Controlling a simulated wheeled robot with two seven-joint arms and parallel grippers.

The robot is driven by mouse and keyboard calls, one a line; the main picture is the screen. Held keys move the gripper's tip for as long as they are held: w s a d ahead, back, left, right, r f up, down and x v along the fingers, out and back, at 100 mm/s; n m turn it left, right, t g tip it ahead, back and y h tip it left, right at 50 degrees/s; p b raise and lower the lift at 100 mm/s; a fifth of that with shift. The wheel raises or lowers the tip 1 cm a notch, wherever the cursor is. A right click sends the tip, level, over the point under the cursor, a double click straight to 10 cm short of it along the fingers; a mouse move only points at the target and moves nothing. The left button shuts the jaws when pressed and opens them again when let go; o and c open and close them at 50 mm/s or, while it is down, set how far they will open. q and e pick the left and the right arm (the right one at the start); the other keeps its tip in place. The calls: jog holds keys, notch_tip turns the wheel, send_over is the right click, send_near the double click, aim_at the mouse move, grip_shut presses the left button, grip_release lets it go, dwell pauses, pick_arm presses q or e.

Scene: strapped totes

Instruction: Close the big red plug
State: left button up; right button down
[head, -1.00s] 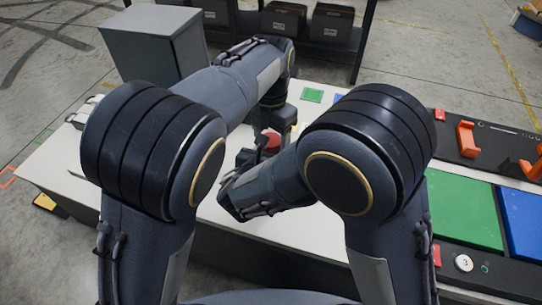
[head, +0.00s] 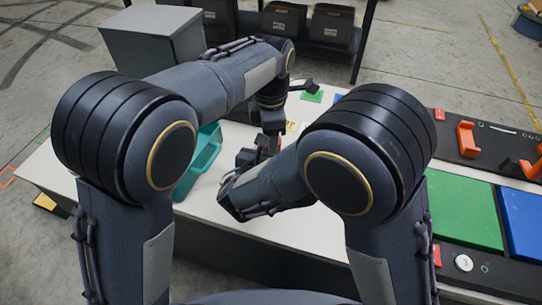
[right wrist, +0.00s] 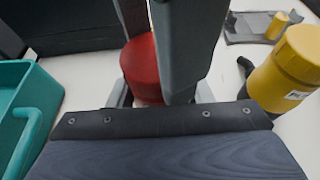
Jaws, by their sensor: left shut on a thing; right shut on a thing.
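The big red plug (right wrist: 143,72) stands upright on the light table in the right wrist view. In the head view only a sliver of red (head: 276,144) shows between the grippers. My left gripper (head: 270,137) comes down from above; its dark fingers (right wrist: 160,50) stand against the plug and hide part of it. It is shut on the plug. My right gripper (head: 255,157) is low beside the plug, in front of it, and shut on it; its grip is mostly hidden behind its own body in the right wrist view.
A teal tote (right wrist: 48,88) stands left of the plug; it also shows in the head view (head: 207,150). A yellow cylinder (right wrist: 287,72) is close on the right. A grey box (head: 150,42) stands behind. Green and blue panels (head: 462,208) lie at the right.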

pick_arm(q)
jog(key=m, duration=1.2)
jog(key=shift+m, duration=0.3)
jog(key=o, duration=1.1)
jog(key=shift+r, duration=2.25)
